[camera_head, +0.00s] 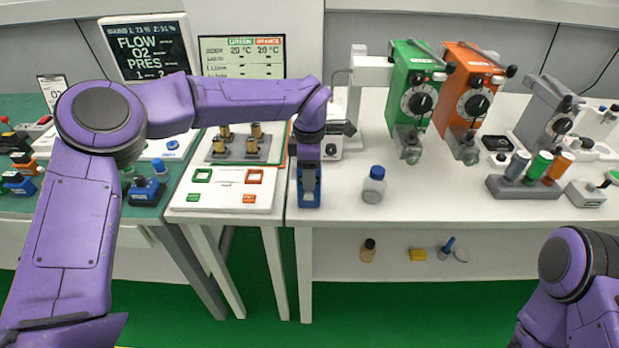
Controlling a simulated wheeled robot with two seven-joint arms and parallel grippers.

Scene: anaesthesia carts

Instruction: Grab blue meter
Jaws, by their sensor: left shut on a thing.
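My left gripper (309,182) reaches in from the left over the front edge of the white table. It points down and is shut on a blue thing (309,201), which I take to be the blue meter. Only the blue lower part shows; the gripper hides the rest. I cannot tell if it touches the table. Of my right arm (575,275), only purple links show at the lower right; its gripper is out of view.
A blue-capped bottle (373,186) stands just right of the left gripper. Green (412,85) and orange (468,90) dial units stand behind it. A white board (222,187) with coloured squares lies to the left. The table front between bottle and vial rack (525,187) is clear.

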